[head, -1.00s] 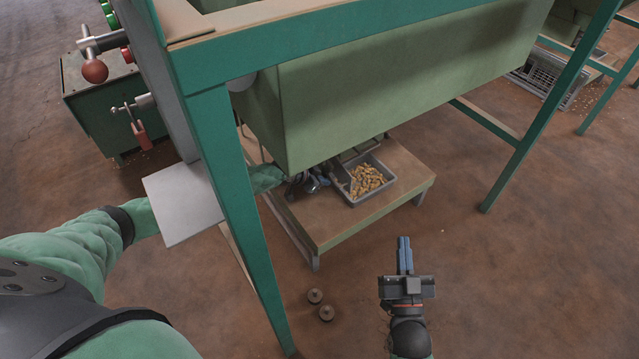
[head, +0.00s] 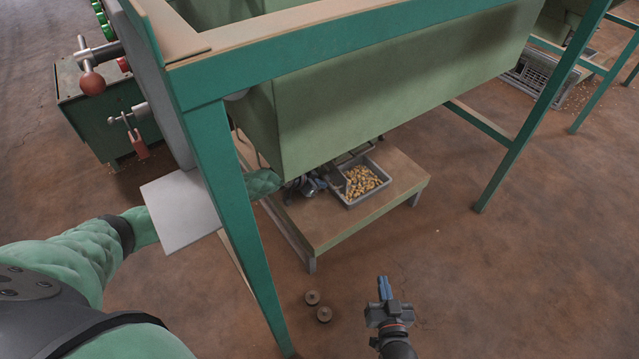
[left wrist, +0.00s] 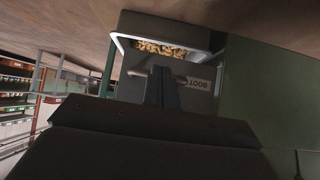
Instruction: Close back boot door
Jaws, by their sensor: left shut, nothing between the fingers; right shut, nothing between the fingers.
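A grey panel marked BOOT (left wrist: 200,83) shows in the left wrist view, just beyond my left gripper (left wrist: 162,85); whether it is the boot door, and whether it is open, I cannot tell. In the head view my left gripper (head: 312,185) is under the green hopper (head: 400,85), beside the grey tray of nuts (head: 350,202), and partly hidden by the hopper. Its fingers are shut with nothing between them; contact with the panel is unclear. The tray also shows in the left wrist view (left wrist: 118,44). My right gripper (head: 385,288) is shut and empty over the floor.
A low wooden stand (head: 325,235) is under the tray. A green frame leg (head: 240,225) and a pale metal plate (head: 182,215) are close to my left arm. Two small round weights (head: 318,306) lie on the floor.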

